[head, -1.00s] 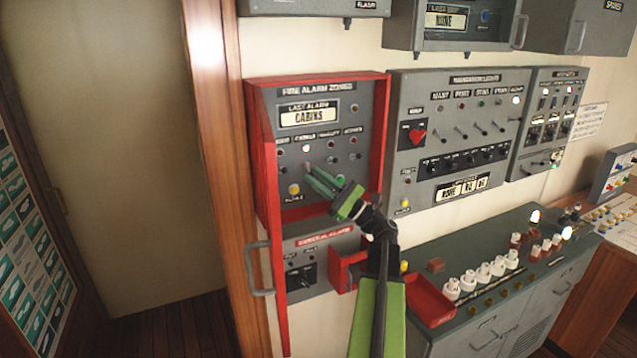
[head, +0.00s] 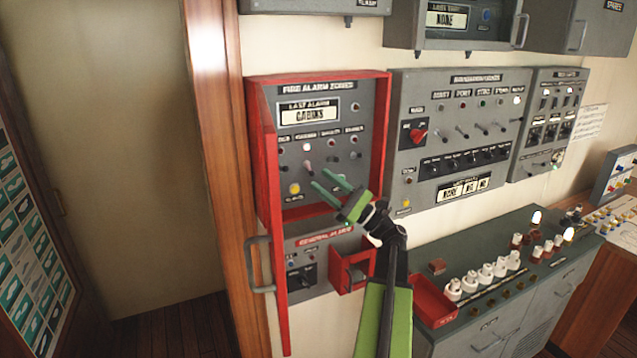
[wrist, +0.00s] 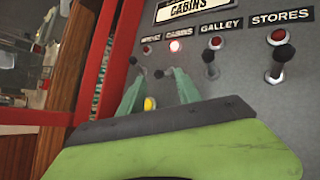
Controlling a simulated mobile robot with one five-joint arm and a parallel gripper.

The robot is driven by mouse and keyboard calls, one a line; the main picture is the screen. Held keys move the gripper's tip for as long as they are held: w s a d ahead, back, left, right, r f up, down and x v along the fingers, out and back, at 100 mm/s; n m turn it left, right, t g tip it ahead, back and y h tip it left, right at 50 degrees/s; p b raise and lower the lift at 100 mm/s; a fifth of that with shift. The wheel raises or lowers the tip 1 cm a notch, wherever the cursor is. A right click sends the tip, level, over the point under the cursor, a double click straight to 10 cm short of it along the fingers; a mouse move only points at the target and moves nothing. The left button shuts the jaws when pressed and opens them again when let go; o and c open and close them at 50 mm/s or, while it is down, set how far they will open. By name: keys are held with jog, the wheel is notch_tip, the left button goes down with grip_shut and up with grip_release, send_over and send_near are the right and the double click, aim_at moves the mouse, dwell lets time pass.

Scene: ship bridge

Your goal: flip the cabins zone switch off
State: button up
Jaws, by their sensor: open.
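The red-framed fire alarm zones panel (head: 382,130) has its door swung open at left. Its display reads CABINS.
The galley switch (wrist: 210,60) and stores switch (wrist: 281,62) stand to the right with black knobs up. A yellow button (head: 294,188) is at the panel's lower left. Below are a general alarm box (head: 318,282) and a red tray (head: 432,300). A navigation lights panel (head: 400,165) is at right.

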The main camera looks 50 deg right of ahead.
jog(key=b+v, duration=0.6)
jog(key=v, duration=0.8)
jog(key=shift+s+f+b, duration=0.15)
jog(key=shift+s+b, duration=0.1)
jog(key=shift+b, duration=0.1)
jog(key=shift+d, duration=0.1)
